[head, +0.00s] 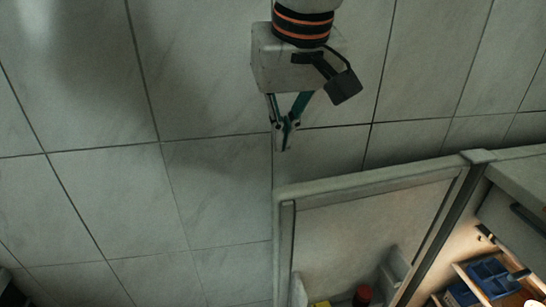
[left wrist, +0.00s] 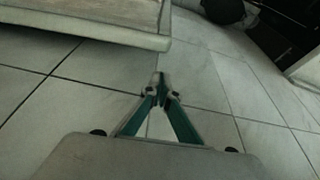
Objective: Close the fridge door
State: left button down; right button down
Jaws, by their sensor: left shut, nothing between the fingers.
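The fridge door (head: 368,215) stands open in the head view, its inner side facing the viewer at the lower right. It meets the fridge body (head: 520,175) near a corner hinge. My left gripper (head: 286,147) is shut and empty, pointing down above the floor, just beyond the door's top edge in the picture and apart from it. In the left wrist view my left gripper (left wrist: 160,80) also shows shut, over bare tiles. A pale panel (left wrist: 90,20) at the upper left there may be the door. My right gripper is not in view.
The lit fridge inside holds blue containers (head: 490,277) on a shelf. A dark red-topped item (head: 362,296) sits in the door. The tiled floor (head: 120,200) is mostly clear at the left. Dark objects (left wrist: 225,10) show at the top right of the wrist view.

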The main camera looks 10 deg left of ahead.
pick_arm(q)
jog(key=b+x, duration=0.1)
jog(key=x, duration=0.9)
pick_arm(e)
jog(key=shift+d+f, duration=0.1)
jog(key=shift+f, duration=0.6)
pick_arm(q)
jog(key=shift+s+d, duration=0.1)
jog(key=shift+s, duration=0.1)
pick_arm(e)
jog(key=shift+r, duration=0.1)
